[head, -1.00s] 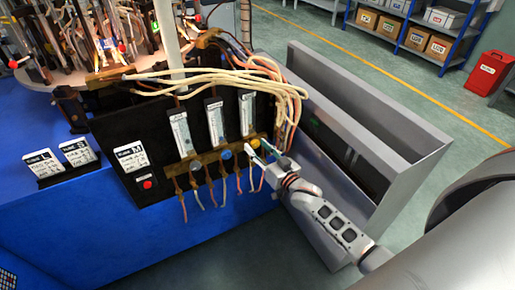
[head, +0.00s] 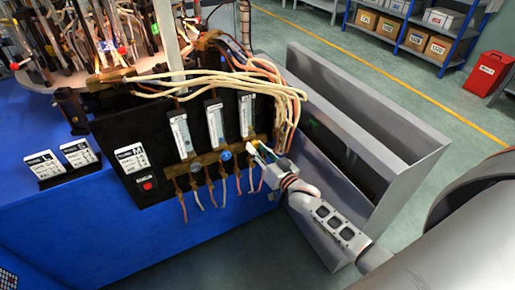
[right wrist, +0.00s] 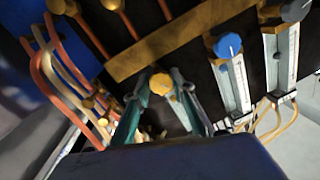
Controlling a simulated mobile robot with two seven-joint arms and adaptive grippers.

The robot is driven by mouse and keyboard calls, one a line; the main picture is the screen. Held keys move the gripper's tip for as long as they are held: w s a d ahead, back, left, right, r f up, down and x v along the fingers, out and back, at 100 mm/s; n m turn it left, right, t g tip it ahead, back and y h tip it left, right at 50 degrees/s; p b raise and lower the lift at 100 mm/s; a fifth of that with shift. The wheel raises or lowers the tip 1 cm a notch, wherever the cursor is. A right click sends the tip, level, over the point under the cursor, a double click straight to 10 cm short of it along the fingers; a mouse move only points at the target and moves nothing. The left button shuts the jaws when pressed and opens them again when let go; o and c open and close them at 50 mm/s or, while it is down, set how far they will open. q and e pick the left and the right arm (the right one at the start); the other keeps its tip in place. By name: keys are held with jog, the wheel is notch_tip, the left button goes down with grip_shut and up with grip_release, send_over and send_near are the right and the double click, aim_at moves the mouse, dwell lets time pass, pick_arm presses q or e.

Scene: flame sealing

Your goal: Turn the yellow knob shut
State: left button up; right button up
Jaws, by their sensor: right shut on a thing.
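The yellow knob (right wrist: 161,84) sits on the brass bar below the rightmost flow tube of the black panel. In the right wrist view it is between the two fingertips of my right gripper (right wrist: 161,92), which is shut on it. In the head view my right gripper (head: 261,152) covers most of the knob, coming in from the lower right. My left gripper is not in view.
A blue knob (head: 225,155) sits left of my gripper, and a grey knob (right wrist: 296,10) lies beyond it. Hoses hang below the brass bar (right wrist: 180,38). A grey metal bin (head: 400,165) stands right of the panel, close to my right arm.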

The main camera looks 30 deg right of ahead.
jog(key=shift+m+p, duration=0.75)
jog(key=shift+m, duration=2.05)
jog(key=shift+t, duration=0.3)
jog(key=o, duration=1.1)
jog(key=shift+s, duration=0.1)
jog(key=s+d, duration=0.1)
jog(key=s, duration=1)
jog(key=shift+s+d+f, duration=0.2)
jog(key=shift+s+f, duration=0.15)
jog(key=shift+s, duration=0.05)
